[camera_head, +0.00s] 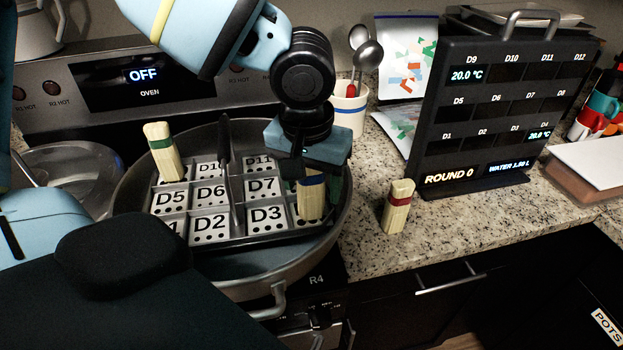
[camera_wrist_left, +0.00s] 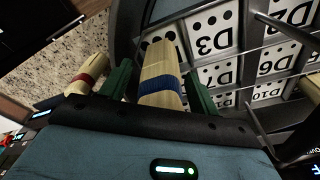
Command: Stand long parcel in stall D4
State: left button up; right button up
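A wooden parcel with a blue band (camera_head: 311,203) stands upright in the front right stall of the divided rack, right of the D3 label. That stall's own label is hidden. My left gripper (camera_head: 311,185) is over it, its green fingers on either side. In the left wrist view the blue-banded parcel (camera_wrist_left: 160,72) is between the fingers, with a gap on one side; the gripper looks open. The rack (camera_head: 240,238) sits in a wide pot (camera_head: 345,215). I cannot tell which parcel is the long one. My right gripper is not in view.
A green-banded parcel (camera_head: 163,152) stands in the rack's back left stall. A red-banded parcel (camera_head: 397,207) stands on the counter (camera_head: 445,228) right of the pot. A dark display board (camera_head: 500,110) lights D9 and D4. A utensil cup (camera_head: 348,110) stands behind.

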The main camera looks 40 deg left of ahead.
pick_arm(q)
jog(key=r, duration=0.4)
jog(key=s+r, duration=0.1)
jog(key=r, duration=0.3)
jog(key=r+p, duration=0.1)
jog(key=r, duration=0.3)
jog(key=shift+s+d+r, duration=0.15)
jog(key=shift+s+d, duration=0.05)
jog(key=shift+s, duration=0.05)
jog(key=shift+w, duration=0.1)
